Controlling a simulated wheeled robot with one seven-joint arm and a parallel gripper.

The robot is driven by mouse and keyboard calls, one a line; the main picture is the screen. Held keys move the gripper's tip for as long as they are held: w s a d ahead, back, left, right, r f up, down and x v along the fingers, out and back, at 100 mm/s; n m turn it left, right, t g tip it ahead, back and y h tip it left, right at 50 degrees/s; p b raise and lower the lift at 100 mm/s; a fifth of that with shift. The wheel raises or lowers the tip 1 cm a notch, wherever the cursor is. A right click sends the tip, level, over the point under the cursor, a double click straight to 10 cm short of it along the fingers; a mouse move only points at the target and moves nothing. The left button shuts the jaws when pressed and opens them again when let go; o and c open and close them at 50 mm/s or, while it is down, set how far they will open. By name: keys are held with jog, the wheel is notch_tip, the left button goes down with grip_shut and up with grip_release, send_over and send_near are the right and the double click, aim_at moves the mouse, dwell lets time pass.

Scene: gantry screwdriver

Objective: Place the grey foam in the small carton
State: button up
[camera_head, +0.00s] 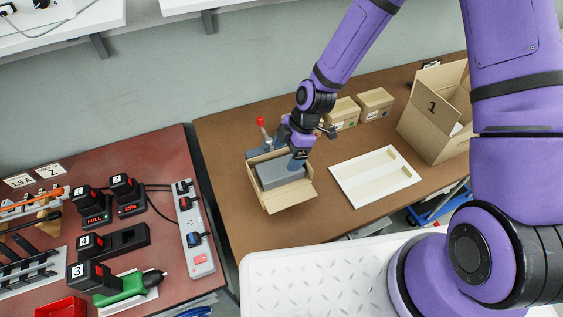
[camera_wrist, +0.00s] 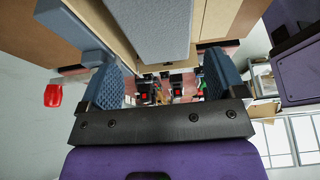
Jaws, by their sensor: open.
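The grey foam (camera_head: 281,174) lies inside the open small carton (camera_head: 290,199), whose flaps are spread, on the brown table. In the wrist view the foam (camera_wrist: 145,22) shows as a pale grey block at the top, beside cardboard walls of the carton (camera_wrist: 217,18). My gripper (camera_head: 298,163) is at the carton's back right, close to the foam's right end. In the wrist view its two blue fingers (camera_wrist: 160,75) stand wide apart with nothing between them. Whether a finger touches the foam or carton I cannot tell.
A red-topped device (camera_head: 262,130) stands behind the carton. A white tray (camera_head: 375,180) lies to its right, with a larger open box (camera_head: 437,118) beyond. Two closed boxes (camera_head: 358,106) stand at the wall. A red bench (camera_head: 160,170) with chargers and a power strip is on the left.

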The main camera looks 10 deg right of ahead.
jog(key=v, duration=0.5)
jog(key=shift+d+r, duration=0.15)
jog(key=shift+r, duration=0.25)
jog(key=s+d+r+m+t+h, duration=0.2)
jog(key=d+r+m, duration=0.4)
jog(key=r, duration=0.5)
jog(key=s+d+r+m+t+h, duration=0.2)
jog(key=d+r+m, duration=0.4)
jog(key=r, duration=0.6)
jog(key=s+d+r+m+t, duration=0.1)
jog(key=s+d+r+m, duration=0.3)
jog(key=s+r, duration=0.2)
jog(key=s+d+r+m+t, duration=0.1)
jog(key=s+d+r+m, duration=0.3)
jog(key=s, duration=0.5)
notch_tip(320, 180, up, 2)
jog(key=shift+s+r+m, duration=0.25)
jog(key=shift+s+m, duration=0.1)
jog(key=shift+m, duration=0.25)
